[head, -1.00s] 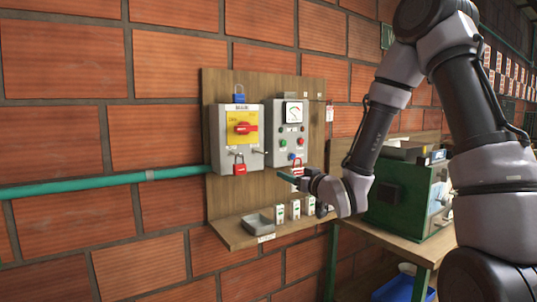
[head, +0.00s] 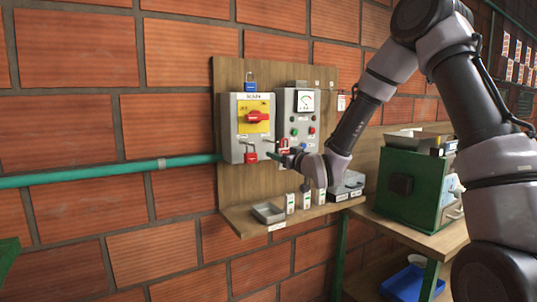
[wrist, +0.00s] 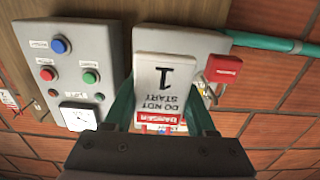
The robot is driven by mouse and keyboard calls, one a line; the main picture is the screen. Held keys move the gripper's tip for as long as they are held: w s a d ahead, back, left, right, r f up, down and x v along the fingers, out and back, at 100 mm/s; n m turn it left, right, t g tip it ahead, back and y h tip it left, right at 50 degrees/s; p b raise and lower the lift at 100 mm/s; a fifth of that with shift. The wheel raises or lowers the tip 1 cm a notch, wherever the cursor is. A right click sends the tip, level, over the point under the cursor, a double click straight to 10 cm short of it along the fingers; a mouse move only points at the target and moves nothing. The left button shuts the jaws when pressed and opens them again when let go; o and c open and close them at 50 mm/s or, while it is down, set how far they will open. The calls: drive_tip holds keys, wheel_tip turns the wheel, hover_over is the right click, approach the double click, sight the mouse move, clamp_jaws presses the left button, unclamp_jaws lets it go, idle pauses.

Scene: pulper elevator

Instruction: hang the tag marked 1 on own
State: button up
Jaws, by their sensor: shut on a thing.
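The white tag marked 1 (wrist: 165,85), with a red DANGER band, is held between the teal fingers of my gripper (wrist: 163,112). It appears upside down in the wrist view. In the head view my gripper (head: 280,156) is in front of the lower right of the grey isolator box (head: 230,130), which has a yellow plate and red handle (head: 257,117). A red padlock (head: 250,157) hangs at the box's lower front. It also shows in the wrist view (wrist: 224,68), to the right of the tag and apart from it. The tag covers part of the box there.
A grey control box (head: 300,105) with buttons and a dial stands close right of the isolator. The shelf (head: 255,226) below holds a grey tray (head: 268,212) and several white items. A green machine (head: 405,185) stands right.

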sight(263, 152)
drive_tip(key=x, duration=0.7)
drive_tip(key=shift+a, duration=0.15)
drive_tip(key=shift+w+f, duration=0.1)
drive_tip(key=shift+f, duration=0.45)
drive_tip(key=o, duration=1.4)
drive_tip(key=shift+c, duration=0.2)
